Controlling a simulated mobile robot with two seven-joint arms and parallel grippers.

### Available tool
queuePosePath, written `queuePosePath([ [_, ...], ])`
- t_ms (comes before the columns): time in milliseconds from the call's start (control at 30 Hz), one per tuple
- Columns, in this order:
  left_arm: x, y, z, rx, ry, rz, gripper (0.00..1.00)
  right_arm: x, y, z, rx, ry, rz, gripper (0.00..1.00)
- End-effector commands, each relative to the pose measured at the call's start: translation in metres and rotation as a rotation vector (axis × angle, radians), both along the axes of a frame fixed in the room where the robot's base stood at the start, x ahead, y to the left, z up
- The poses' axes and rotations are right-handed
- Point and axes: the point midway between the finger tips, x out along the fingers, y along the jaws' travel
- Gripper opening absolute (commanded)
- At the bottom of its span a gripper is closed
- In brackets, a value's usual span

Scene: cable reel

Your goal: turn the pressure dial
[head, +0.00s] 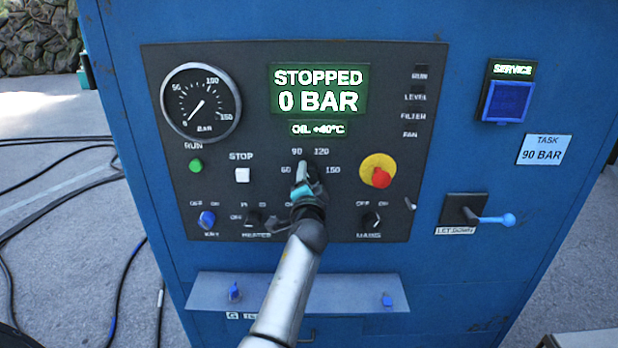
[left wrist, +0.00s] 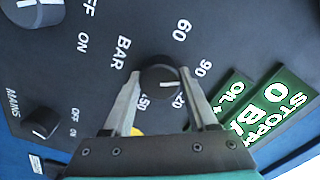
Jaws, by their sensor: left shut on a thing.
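The black pressure dial (left wrist: 160,82) is between the two fingers of my left gripper (left wrist: 160,92) in the left wrist view, with both fingers against its sides. Its white mark points between the 90 and 120 labels. The label 60 (left wrist: 182,30) shows clear; 120 and 150 are partly hidden by fingers. In the head view my left gripper (head: 306,182) covers most of the dial, below the 90 and 120 labels. The task card (head: 541,150) reads 90 BAR. My right gripper is not in view.
The display (head: 318,90) reads STOPPED, 0 BAR. The round gauge (head: 201,103) needle is near zero. A red emergency button (head: 381,177) is right of the dial, a white stop button (head: 242,175) left. Heater and mains knobs (head: 371,221) are below. A blue-tipped lever (head: 497,219) juts out right.

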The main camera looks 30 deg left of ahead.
Motion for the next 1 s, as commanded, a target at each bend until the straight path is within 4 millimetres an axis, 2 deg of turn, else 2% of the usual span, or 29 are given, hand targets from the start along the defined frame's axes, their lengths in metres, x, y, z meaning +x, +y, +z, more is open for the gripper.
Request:
queuePosePath([
  [500, 0.0000, 0.0005, 0.0005, 0.017, 0.009, 0.001, 0.03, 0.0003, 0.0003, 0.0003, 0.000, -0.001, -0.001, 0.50],
  [533, 0.0000, 0.0005, 0.0005, 0.017, 0.009, 0.001, 0.61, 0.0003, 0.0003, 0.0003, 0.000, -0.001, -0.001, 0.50],
  [800, 0.0000, 0.0003, 0.0004, 0.016, 0.009, 0.001, 0.89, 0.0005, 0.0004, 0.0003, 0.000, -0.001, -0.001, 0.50],
  [1000, 0.0000, 0.0002, 0.0003, 0.016, 0.009, 0.001, 0.89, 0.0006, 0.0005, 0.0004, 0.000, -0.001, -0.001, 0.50],
])
